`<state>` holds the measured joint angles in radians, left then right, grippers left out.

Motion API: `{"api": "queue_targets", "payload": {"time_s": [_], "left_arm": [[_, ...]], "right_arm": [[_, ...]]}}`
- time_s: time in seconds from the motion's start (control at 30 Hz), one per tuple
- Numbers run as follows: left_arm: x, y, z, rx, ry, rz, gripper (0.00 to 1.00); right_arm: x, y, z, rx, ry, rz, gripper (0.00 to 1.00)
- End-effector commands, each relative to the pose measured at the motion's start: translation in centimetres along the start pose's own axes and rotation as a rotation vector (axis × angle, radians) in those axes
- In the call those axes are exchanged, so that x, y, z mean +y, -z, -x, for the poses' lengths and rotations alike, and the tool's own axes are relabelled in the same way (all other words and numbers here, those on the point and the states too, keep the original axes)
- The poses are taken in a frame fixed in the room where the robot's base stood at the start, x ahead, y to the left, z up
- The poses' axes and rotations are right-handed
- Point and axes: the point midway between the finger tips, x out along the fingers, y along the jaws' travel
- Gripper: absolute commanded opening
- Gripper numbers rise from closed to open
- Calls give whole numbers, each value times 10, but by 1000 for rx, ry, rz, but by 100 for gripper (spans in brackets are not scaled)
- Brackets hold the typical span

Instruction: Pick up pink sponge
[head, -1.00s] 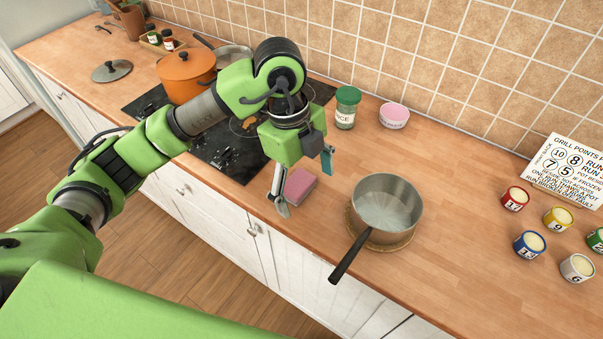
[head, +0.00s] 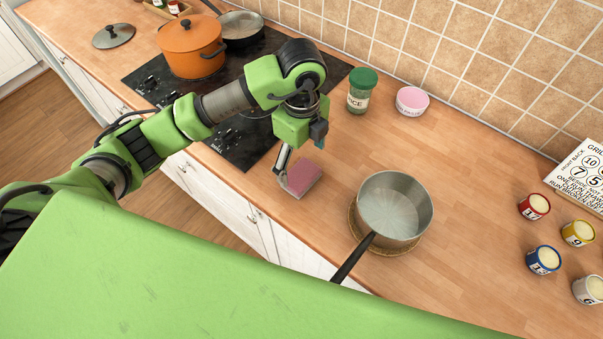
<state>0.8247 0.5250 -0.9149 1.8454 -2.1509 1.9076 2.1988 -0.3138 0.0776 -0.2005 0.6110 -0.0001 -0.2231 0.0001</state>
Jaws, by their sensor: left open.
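The pink sponge (head: 303,179) lies flat on the wooden counter, between the black cooktop and the steel saucepan. My left gripper (head: 302,170) points down right at the sponge. It is open, with one finger at the sponge's left side and the other mostly hidden behind the gripper body, near the sponge's far edge. I cannot tell whether the fingers touch it. My right gripper is not in view.
A steel saucepan (head: 391,208) on a round trivet stands right of the sponge, handle toward the front edge. A green-lidded jar (head: 360,95) and pink tub (head: 411,101) stand behind. An orange pot (head: 190,50) is on the cooktop (head: 240,140). Numbered cans stand at right.

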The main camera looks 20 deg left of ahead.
Motion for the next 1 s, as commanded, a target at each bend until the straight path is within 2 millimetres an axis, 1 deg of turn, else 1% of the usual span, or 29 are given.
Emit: {"api": "queue_targets", "payload": {"time_s": [0.03, 0.1, 0.17, 0.23, 0.3, 0.4, 0.5, 0.67, 0.7, 0.77, 0.8, 0.83, 1.0], "left_arm": [[1, 0, -2, -1, -2, 0, 82], [2, 0, -7, 0, -4, 0, 82], [4, 1, -14, 0, -7, 1, 82], [6, 2, -25, 1, -7, 1, 82], [6, 3, -37, 1, -5, 1, 82], [5, 3, -48, 0, -3, 2, 82], [4, 3, -53, 0, -1, 0, 82], [4, 3, -54, 0, 0, -1, 82], [4, 3, -54, 0, 0, -1, 79], [4, 3, -54, 0, 0, -1, 64], [4, 3, -54, 0, 0, -1, 53], [4, 3, -54, 0, 0, -1, 47], [4, 3, -54, 0, -1, 0, 47]], "right_arm": [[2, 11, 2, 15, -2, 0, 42], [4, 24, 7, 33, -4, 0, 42], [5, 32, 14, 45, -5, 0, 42], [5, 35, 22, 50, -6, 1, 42], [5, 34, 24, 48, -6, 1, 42], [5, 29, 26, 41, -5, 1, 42], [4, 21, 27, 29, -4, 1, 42], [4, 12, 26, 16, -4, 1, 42], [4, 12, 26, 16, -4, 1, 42], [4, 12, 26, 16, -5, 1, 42], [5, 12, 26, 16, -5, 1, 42], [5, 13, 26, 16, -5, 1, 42], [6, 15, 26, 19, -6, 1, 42]]}}
